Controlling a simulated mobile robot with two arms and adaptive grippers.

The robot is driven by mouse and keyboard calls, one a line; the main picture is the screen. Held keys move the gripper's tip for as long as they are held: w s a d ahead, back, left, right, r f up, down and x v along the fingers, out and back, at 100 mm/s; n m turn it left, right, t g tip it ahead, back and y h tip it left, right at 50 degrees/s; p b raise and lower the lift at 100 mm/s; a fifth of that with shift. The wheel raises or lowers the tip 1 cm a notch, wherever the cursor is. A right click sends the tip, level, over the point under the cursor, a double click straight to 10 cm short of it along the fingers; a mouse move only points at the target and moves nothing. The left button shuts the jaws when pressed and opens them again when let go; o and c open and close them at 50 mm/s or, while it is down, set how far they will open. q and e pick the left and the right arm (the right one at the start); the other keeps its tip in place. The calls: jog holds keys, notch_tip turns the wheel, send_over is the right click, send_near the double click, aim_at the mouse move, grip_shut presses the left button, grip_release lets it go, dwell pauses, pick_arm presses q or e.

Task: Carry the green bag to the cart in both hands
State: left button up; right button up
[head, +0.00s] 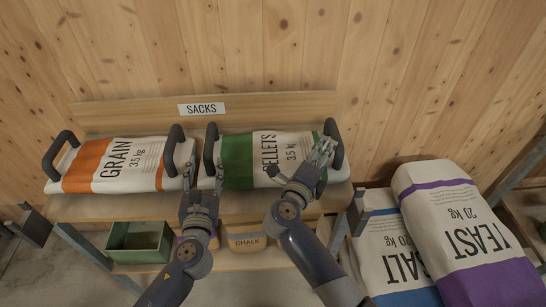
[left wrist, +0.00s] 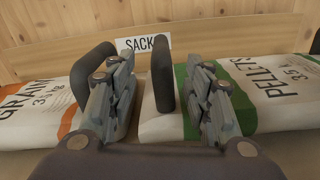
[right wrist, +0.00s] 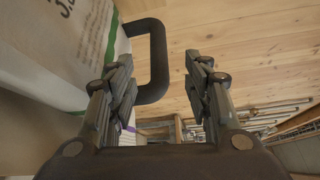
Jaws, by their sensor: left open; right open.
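The green bag (head: 238,162), a white sack with a green band marked PELLETS, lies on a wooden shelf. Its black left handle (head: 210,150) and right handle (head: 334,143) stand up at its ends. My left gripper (head: 201,180) is open at the left end; in the left wrist view the left handle (left wrist: 162,75) shows between its fingers. My right gripper (head: 318,156) is open at the right end; in the right wrist view the right handle (right wrist: 158,60) shows between its fingers, nearer the left one. Contact cannot be told. I cannot make out a cart.
An orange-banded GRAIN bag (head: 110,165) lies close on the left, its right handle (left wrist: 84,65) beside my left gripper. Below are a green bin (head: 140,240) and a CHALK box (head: 246,240). SALT (head: 385,250) and YEAST (head: 460,225) sacks stand at the right.

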aim_at(210, 141)
pick_arm(q)
jog(key=shift+d, duration=0.1)
pick_arm(e)
jog(key=shift+f, duration=0.15)
pick_arm(q)
jog(key=shift+w+r, duration=0.1)
jog(key=shift+w, duration=0.45)
pick_arm(e)
jog(key=shift+w+d, duration=0.35)
jog(key=shift+w, duration=0.05)
pick_arm(q)
jog(key=w, duration=0.9)
jog(key=shift+w+d, duration=0.1)
jog(key=shift+w, duration=0.3)
pick_arm(e)
jog(key=x, duration=1)
jog(key=shift+s, duration=0.1)
pick_arm(q)
grip_shut()
pick_arm(e)
jog(key=shift+a, duration=0.1)
grip_shut()
